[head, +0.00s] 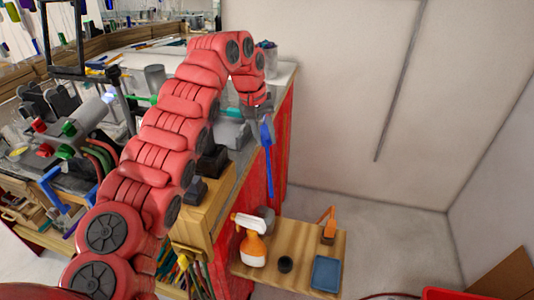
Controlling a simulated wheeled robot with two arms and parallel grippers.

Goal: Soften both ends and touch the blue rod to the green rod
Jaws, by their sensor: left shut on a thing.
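My left gripper (258,112) is at the end of the red arm, beyond the right edge of the workbench. It is shut on the blue rod (268,165), which hangs down nearly upright below the jaws, in front of the bench's red side. A short green piece (145,98), which looks like part of the green rod, shows on the bench left of my arm; my arm covers what lies to its right. A white, glowing torch tip (108,97) is just left of this green piece. Whether the rod ends are soft cannot be seen. My right gripper is not in view.
The workbench (225,180) carries a grey cup (154,77), black clamps and hoses at the left. A low wooden shelf (303,240) at lower right holds an orange spray bottle (251,240) and a blue tray (326,273). Space right of the bench is open up to the wall.

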